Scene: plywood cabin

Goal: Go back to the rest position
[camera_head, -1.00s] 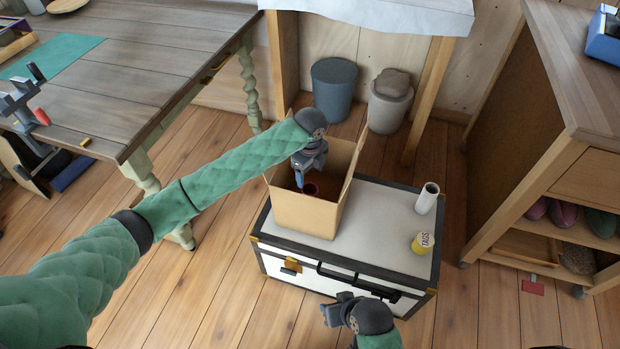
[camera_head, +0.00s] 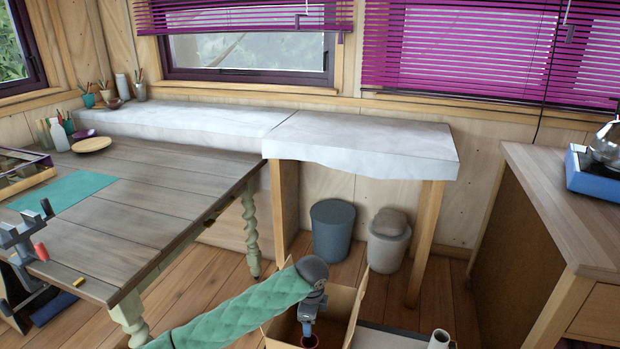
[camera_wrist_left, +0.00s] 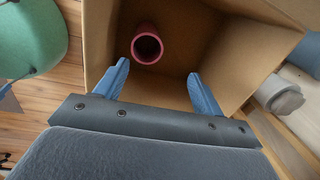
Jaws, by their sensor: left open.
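My left arm reaches in from the lower left to an open cardboard box (camera_head: 342,299). My left gripper (camera_head: 308,322) points down at the box's opening. In the left wrist view its two blue fingers (camera_wrist_left: 158,72) are apart, with nothing between them. A red tube or cup (camera_wrist_left: 147,45) with a round open top stands inside the box, just beyond the fingertips. My right gripper is outside both views.
A wooden table (camera_head: 150,190) is on the left, a cabinet (camera_head: 570,215) on the right. Two bins (camera_head: 331,230) stand under the cloth-covered shelf (camera_head: 360,140).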

